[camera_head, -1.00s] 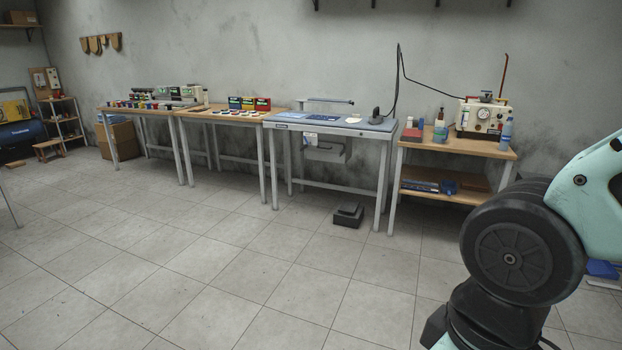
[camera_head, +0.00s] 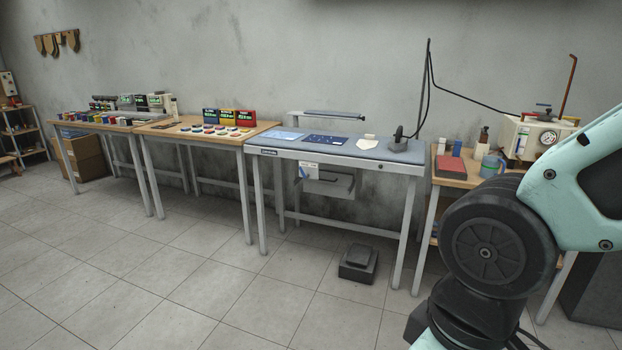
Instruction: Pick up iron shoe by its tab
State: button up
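A dark iron (camera_head: 399,141) stands on the right end of the grey-blue ironing table (camera_head: 330,154), with a cable rising on a pole behind it. A small pale, cream-coloured piece (camera_head: 369,139) lies to its left on the tabletop; it may be the iron shoe, but it is too small to tell, and no tab can be made out. My arm fills the right side of the view in the foreground. My gripper is not in view.
A wooden table (camera_head: 465,171) with a boiler-like machine (camera_head: 527,137) stands right of the ironing table. A dark foot pedal (camera_head: 358,264) sits on the floor in front. Two work tables (camera_head: 205,131) stand to the left. The tiled floor before them is clear.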

aim_at(369, 143)
jog(key=i, duration=2.2)
jog(key=i+z, duration=0.2)
jog(key=i, duration=0.35)
jog(key=i+j+z, duration=0.2)
jog(key=i, duration=0.35)
jog(key=i+j+z, duration=0.2)
jog(key=i, duration=0.35)
jog(key=i+j+z, duration=0.2)
jog(key=i+j, duration=0.2)
jog(key=i, duration=0.1)
